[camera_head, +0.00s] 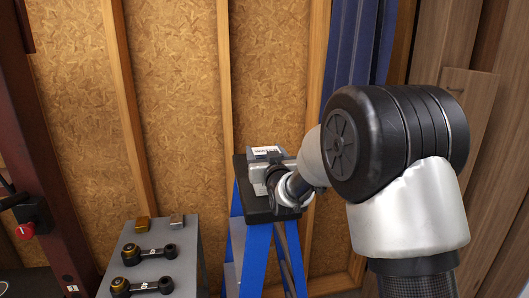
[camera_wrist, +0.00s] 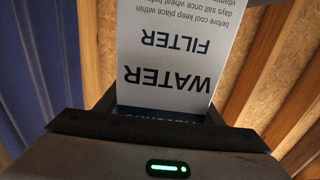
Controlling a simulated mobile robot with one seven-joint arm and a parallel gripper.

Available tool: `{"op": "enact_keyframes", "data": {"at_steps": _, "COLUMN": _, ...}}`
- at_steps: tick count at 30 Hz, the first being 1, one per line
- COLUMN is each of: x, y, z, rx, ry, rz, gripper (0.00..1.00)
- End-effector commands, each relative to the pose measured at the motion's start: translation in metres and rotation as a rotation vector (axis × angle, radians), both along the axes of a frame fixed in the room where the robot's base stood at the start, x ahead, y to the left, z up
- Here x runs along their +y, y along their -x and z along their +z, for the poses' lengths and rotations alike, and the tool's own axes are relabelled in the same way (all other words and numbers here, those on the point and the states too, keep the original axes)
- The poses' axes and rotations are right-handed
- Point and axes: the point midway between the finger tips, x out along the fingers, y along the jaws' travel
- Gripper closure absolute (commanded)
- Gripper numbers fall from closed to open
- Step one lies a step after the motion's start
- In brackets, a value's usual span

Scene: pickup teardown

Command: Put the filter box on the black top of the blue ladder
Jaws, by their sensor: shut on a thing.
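The filter box (camera_wrist: 180,50) fills the upper middle of the wrist view, white with dark "WATER FILTER" lettering and a dark blue band. In the head view the box (camera_head: 266,151) shows only partly, behind my gripper (camera_head: 264,172). My gripper is shut on the box. The blue ladder (camera_head: 257,255) stands at the centre with its black top (camera_head: 262,212) upward. Box and gripper are over this top, towards its far part. I cannot tell whether the box touches it, as my gripper and wrist hide its lower part.
A grey stand (camera_head: 190,255) left of the ladder holds several dark metal parts and two small blocks. A dark red post (camera_head: 50,150) with a red knob stands at far left. A wood-panel wall (camera_head: 175,90) rises behind. A blue metal piece (camera_head: 350,50) leans behind my arm.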

Motion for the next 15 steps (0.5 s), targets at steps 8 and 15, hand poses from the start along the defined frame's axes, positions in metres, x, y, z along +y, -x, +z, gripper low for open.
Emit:
{"op": "enact_keyframes", "data": {"at_steps": 8, "x": -0.0002, "y": -0.0001, "z": -0.0022, "rx": 0.000, "ry": 0.000, "rz": 0.000, "gripper": 0.24}}
{"op": "enact_keyframes", "data": {"at_steps": 15, "x": -0.0002, "y": -0.0001, "z": -0.0022, "rx": 0.000, "ry": 0.000, "rz": 0.000, "gripper": 0.20}}
